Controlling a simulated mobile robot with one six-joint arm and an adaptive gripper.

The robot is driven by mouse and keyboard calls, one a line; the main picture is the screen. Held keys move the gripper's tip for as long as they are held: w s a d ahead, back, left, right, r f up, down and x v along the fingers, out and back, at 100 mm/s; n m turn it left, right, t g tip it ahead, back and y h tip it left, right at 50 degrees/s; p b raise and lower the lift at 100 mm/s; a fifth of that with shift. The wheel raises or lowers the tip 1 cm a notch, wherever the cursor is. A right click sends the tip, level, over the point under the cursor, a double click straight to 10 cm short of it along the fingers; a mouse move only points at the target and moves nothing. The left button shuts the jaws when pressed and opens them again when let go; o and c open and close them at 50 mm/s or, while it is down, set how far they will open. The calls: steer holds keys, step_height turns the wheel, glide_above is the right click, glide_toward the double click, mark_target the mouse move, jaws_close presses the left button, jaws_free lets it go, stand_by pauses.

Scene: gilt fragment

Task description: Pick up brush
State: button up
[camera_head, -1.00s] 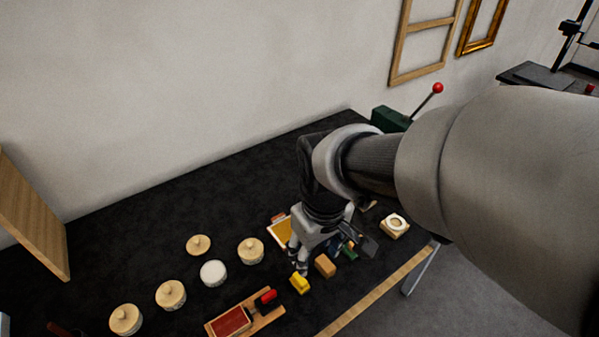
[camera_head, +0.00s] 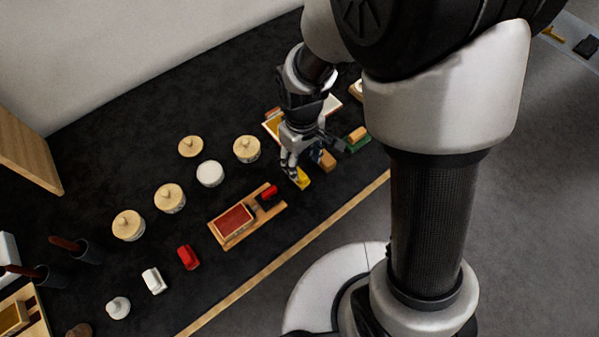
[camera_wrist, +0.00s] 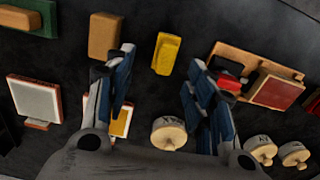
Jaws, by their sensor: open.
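My gripper (camera_head: 292,174) is open and empty, pointing down over the black bench. Its two blue-padded fingers (camera_wrist: 160,65) are spread wide in the wrist view. A yellow block-like piece (camera_wrist: 166,54) shows between and beyond the fingertips; it also shows beside my gripper in the head view (camera_head: 303,179). I cannot tell whether it is a brush. Two reddish-brown handles, possibly brushes, stand at the far left of the head view: one (camera_head: 64,243) in a dark cup (camera_head: 88,251), the other (camera_head: 20,270) in a second dark cup (camera_head: 50,277).
A wooden tray with a red pad (camera_head: 234,220) lies left of my gripper. Several round lidded pots (camera_head: 170,198) stand behind it. A red piece (camera_head: 188,257) and white pieces (camera_head: 153,281) lie front left. A tan block (camera_wrist: 104,36) is close to the left finger.

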steer(key=f+b, duration=0.1)
steer(key=f, duration=0.3)
steer(key=f+b, duration=0.1)
steer(key=f, duration=0.1)
steer(key=shift+s+a+f+b, duration=0.15)
steer(key=shift+a+f+b, duration=0.05)
steer(key=shift+a+b, duration=0.15)
steer(key=shift+r, duration=0.1)
steer(key=c, duration=1.1)
steer(key=shift+r, duration=0.1)
step_height(320, 180, up, 20)
steer(key=p, duration=0.7)
steer(key=o, duration=0.5)
steer(key=shift+c, duration=0.2)
steer(key=c, duration=0.4)
